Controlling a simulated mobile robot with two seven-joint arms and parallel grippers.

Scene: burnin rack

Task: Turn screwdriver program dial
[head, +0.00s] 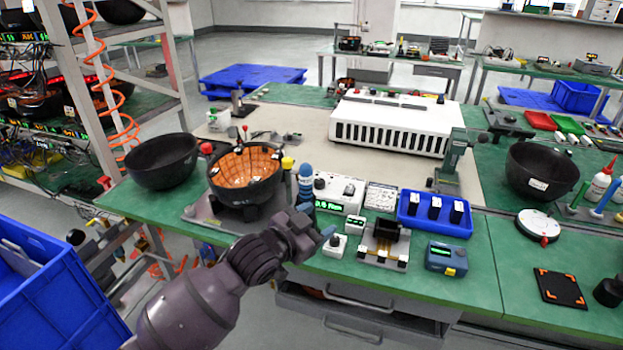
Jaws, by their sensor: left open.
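A white controller box (340,191) with a lit green display and dark knobs stands on the green bench. A blue screwdriver-like tool (305,184) stands upright at its left. A small white box with a dark round knob (336,241) sits nearer the bench's front edge. I cannot tell for certain which knob is the program dial. My left gripper (322,236) reaches in from the lower left, just left of the small white box. It is open, and no object shows between its fingers. Whether it touches the knob is unclear. My right gripper is out of view.
A black bowl with an orange inside (246,172) stands in a fixture behind my left arm. A blue tray (435,216) with black parts, a metal fixture (384,243) and a blue meter (446,258) stand to the right. A blue crate (55,290) is at lower left.

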